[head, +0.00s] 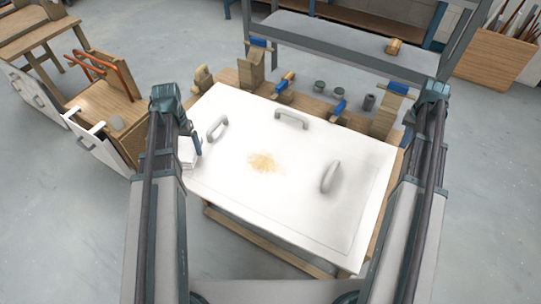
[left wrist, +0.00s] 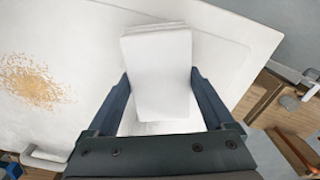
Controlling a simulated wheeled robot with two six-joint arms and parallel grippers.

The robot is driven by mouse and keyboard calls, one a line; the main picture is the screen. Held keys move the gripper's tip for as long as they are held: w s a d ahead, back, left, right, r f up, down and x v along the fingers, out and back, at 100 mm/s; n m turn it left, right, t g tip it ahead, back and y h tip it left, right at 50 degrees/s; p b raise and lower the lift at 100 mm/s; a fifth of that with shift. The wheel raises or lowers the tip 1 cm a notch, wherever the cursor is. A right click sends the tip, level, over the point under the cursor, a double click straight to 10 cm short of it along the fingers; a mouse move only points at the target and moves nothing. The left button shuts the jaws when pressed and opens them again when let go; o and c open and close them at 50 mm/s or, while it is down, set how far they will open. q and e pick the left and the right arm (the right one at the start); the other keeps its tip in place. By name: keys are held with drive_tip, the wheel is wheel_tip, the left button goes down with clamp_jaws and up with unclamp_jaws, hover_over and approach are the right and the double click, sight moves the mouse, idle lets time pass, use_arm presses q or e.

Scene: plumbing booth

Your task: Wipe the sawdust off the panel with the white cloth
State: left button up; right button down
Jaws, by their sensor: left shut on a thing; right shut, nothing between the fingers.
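The white panel (head: 235,182) lies flat on a wooden bench. A tan patch of sawdust (head: 263,163) lies near its middle and shows at the left in the left wrist view (left wrist: 35,82). My left gripper (head: 194,146) is at the panel's left edge, left of the sawdust. It is shut on the folded white cloth (left wrist: 158,75), which sits between both fingers. The cloth (head: 187,154) is partly hidden by the gripper in the head view; I cannot tell if it touches the panel. My right gripper (head: 409,117) is small and partly hidden beside its arm, right of the panel, holding nothing.
Grey handles stand on the panel at left (head: 216,127), back (head: 291,119) and right (head: 328,177). Wooden blocks, blue clamps (head: 338,108) and small cans line the bench's back edge. A grey shelf (head: 350,52) is behind. A wooden cabinet (head: 110,105) stands left.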

use_arm(q)
drive_tip(key=shift+f+b, duration=1.3)
drive_tip(key=shift+f, duration=0.05)
use_arm(e)
drive_tip(key=shift+f, duration=1.35)
use_arm(q)
wheel_tip(320, 180, up, 6)
drive_tip(key=p, duration=0.6)
use_arm(e)
wheel_tip(320, 180, up, 6)
use_arm(q)
drive_tip(key=shift+r, duration=0.15)
use_arm(e)
drive_tip(key=shift+r, duration=0.15)
use_arm(q)
wheel_tip(320, 180, up, 12)
drive_tip(key=p, duration=1.2)
use_arm(e)
wheel_tip(320, 180, up, 12)
